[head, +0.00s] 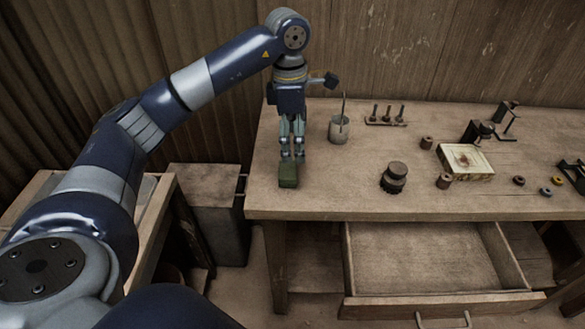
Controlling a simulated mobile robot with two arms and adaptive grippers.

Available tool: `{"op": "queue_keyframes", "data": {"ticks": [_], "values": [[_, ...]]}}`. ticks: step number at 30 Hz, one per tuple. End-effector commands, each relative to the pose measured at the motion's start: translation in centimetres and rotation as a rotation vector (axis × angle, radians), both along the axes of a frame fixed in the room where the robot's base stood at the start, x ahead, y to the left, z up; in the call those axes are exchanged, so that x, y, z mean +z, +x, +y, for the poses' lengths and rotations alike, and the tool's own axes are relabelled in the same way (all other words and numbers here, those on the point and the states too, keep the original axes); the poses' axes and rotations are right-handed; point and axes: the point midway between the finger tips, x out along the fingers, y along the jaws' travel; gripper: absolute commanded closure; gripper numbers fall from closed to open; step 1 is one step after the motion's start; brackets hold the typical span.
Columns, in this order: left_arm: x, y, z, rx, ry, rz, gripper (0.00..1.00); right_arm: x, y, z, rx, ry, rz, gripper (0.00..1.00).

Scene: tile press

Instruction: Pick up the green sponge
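The green sponge (288,176) is a small dark green block at the left end of the workbench, close to its front edge. My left gripper (292,157) points down just above and behind the sponge. Its two fingers are a little apart, and their tips come right to the sponge's upper end. I cannot tell whether they touch or grip it. My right gripper is not in view.
On the workbench (330,195), a grey cup (339,129) with a stick stands right of my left gripper. Farther right are a peg rack (386,117), a dark round stack (394,177) and a pale block (466,161). An open drawer (430,262) juts out below.

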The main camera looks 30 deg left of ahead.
Motion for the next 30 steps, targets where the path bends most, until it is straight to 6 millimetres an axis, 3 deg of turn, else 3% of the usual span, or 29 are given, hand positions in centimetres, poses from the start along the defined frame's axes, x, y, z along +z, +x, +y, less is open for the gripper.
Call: {"op": "queue_keyframes", "data": {"ticks": [2, 5, 12, 17, 25, 30], "values": [[0.3, -0.2, 1.4, 0.015, 0.041, 0.013, 0.18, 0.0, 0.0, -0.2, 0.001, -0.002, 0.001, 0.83], [-0.7, -0.4, 1.9, 0.020, 0.058, 0.023, 0.18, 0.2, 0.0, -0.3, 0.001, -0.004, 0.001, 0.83], [-4.3, -0.4, 1.8, 0.019, 0.056, 0.021, 0.18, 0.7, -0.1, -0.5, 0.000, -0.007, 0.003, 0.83], [-5.3, -0.5, 1.8, 0.018, 0.054, 0.020, 0.18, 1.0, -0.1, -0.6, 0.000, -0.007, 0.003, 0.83], [-9.1, -0.7, 1.6, 0.019, 0.054, 0.021, 0.18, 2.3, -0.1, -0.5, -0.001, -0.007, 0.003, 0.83], [-10.2, -0.7, 1.5, 0.018, 0.053, 0.019, 0.18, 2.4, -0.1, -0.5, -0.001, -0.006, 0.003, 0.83]]}}
